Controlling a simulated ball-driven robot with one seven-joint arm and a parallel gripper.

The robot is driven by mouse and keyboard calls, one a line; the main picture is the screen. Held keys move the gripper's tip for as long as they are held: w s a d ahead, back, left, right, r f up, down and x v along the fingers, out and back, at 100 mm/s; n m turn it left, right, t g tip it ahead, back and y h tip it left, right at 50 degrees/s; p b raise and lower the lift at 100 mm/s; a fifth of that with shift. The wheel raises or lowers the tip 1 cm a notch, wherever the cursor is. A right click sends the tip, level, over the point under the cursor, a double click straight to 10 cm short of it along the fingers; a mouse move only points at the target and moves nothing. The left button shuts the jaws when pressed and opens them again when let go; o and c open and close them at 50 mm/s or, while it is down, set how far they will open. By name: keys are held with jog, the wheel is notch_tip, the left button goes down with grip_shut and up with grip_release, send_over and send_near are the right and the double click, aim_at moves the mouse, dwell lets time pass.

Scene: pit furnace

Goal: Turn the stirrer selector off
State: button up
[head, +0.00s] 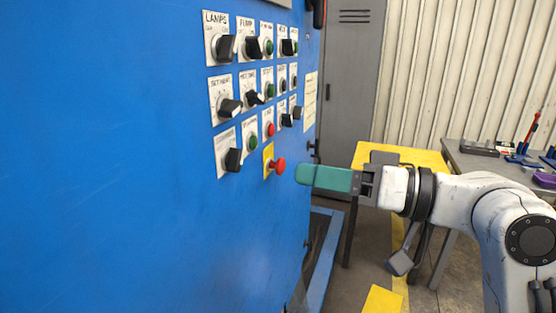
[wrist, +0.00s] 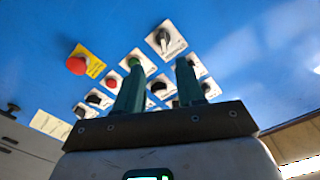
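The blue panel (head: 130,150) carries rows of selectors and buttons on white plates. I cannot read any label as the stirrer. A black selector (head: 233,159) sits at the bottom left of the group; its label is too small to read. In the wrist view a black selector (wrist: 163,38) on a white plate lies beyond my fingertips. My gripper (head: 302,174) has green fingers and is to the right of the panel, close to the red mushroom button. The wrist view shows the two fingers of my gripper (wrist: 158,68) apart with nothing between them.
The red mushroom button (head: 278,165) on a yellow plate stands out from the panel and also shows in the wrist view (wrist: 77,65). Green buttons (head: 252,142) lie among the selectors. A yellow table (head: 405,155) and a grey bench (head: 470,160) with tools stand behind my arm.

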aim_at(242, 160)
jog(key=p+x, duration=0.1)
jog(key=x, duration=0.6)
jog(key=p+x, duration=0.1)
jog(key=x, duration=0.2)
jog(key=shift+a+r+p, duration=0.3)
jog(key=shift+a, duration=0.1)
grip_shut()
